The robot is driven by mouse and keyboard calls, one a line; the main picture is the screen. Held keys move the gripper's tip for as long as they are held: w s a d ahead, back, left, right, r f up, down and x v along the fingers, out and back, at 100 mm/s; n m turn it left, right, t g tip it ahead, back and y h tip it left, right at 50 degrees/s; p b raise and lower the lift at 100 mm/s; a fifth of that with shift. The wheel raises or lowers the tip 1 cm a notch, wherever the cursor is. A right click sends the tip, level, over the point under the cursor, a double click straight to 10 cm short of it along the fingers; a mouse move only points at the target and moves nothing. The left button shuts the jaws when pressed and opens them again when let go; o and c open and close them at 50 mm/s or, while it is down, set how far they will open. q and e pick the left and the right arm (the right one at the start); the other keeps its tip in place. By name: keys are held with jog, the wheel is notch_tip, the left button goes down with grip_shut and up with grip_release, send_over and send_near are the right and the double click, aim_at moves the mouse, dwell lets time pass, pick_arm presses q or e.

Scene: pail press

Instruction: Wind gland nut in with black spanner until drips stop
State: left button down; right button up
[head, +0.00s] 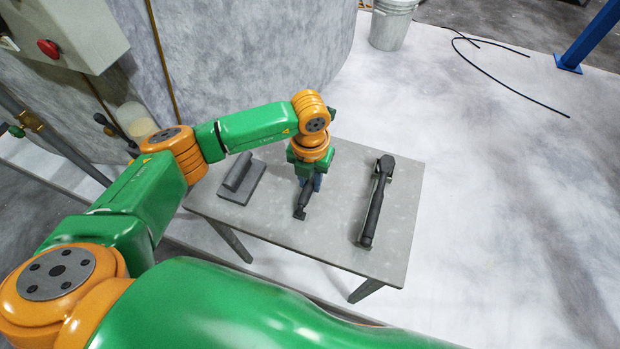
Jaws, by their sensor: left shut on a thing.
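My left gripper (311,182) reaches down over the grey table from its far side and is shut on a short black tool, which looks like the black spanner (302,206). The tool points toward the near edge of the table; I cannot tell whether it touches the top. Its upper end is hidden by the gripper. I cannot make out the gland nut or any drips. A brass fitting (31,121) shows on pipework at the far left. My right gripper is not in view.
The grey table (333,240) also bears a longer black tool (374,207) at right and a dark grey block on a plate (240,180) at left. A control box with a red button (48,47) hangs upper left.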

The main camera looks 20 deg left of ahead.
aim_at(310, 182)
pick_arm(q)
jog(key=shift+r, duration=0.1)
notch_tip(310, 182, up, 5)
jog(key=p, duration=0.4)
